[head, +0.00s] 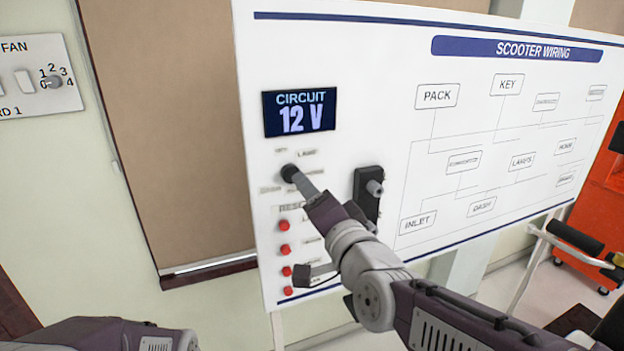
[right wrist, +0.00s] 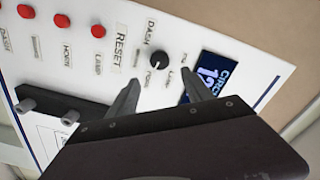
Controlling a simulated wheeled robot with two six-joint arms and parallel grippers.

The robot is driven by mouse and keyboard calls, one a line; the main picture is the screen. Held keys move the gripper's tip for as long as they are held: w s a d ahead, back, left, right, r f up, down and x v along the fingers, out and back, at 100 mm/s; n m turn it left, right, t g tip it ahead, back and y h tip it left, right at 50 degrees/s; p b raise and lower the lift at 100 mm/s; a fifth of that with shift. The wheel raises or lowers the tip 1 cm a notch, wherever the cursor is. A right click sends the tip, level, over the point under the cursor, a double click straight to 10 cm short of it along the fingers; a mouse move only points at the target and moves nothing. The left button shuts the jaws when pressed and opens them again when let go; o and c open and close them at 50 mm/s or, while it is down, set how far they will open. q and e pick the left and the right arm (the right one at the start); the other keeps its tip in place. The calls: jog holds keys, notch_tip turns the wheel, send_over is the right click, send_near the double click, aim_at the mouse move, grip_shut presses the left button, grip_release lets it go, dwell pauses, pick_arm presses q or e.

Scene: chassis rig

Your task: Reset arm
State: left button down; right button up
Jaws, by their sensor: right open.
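A white wiring panel (head: 350,60) stands in front of me with a lit display (head: 299,112) reading "CIRCUIT 12 V". My right gripper (head: 298,180) reaches up to the panel below the display. In the right wrist view, its two fingers (right wrist: 160,80) are apart, with a black round knob (right wrist: 159,67) showing between and just beyond their tips. I cannot tell whether they touch the panel. In the head view the knob (head: 289,172) is partly covered by the fingers. Part of my left arm shows at the bottom left, but its gripper is out of view.
Several red buttons (head: 285,250) run down the panel under a "RESET" label. A black box with a grey knob (head: 375,187) sits right of my right gripper. A fan control (head: 40,80) is on the left wall. An orange cabinet (head: 597,215) stands at the right.

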pick_arm(q)
jog(key=shift+r, duration=0.3)
pick_arm(e)
jog(key=shift+s+f, duration=0.1)
jog(key=shift+s, duration=0.1)
jog(key=w+d+f+g+h, duration=0.1)
jog(key=d+f+g+h, duration=0.1)
jog(key=d+f, duration=0.35)
jog(key=d+f+g+h, duration=0.1)
jog(key=d+f+g, duration=0.1)
jog(key=f, duration=0.6)
jog(key=w+d+f+g+h, duration=0.1)
jog(key=d+f+g+h, duration=0.1)
jog(key=d+f, duration=0.35)
jog(key=s+d+f+n+g, duration=0.1)
jog(key=s+f+n+g, duration=0.7)
jog(key=s+f, duration=0.9)
jog(key=s+g, duration=0.2)
jog(key=shift+s+d+f, duration=0.2)
jog(key=shift+s, duration=0.15)
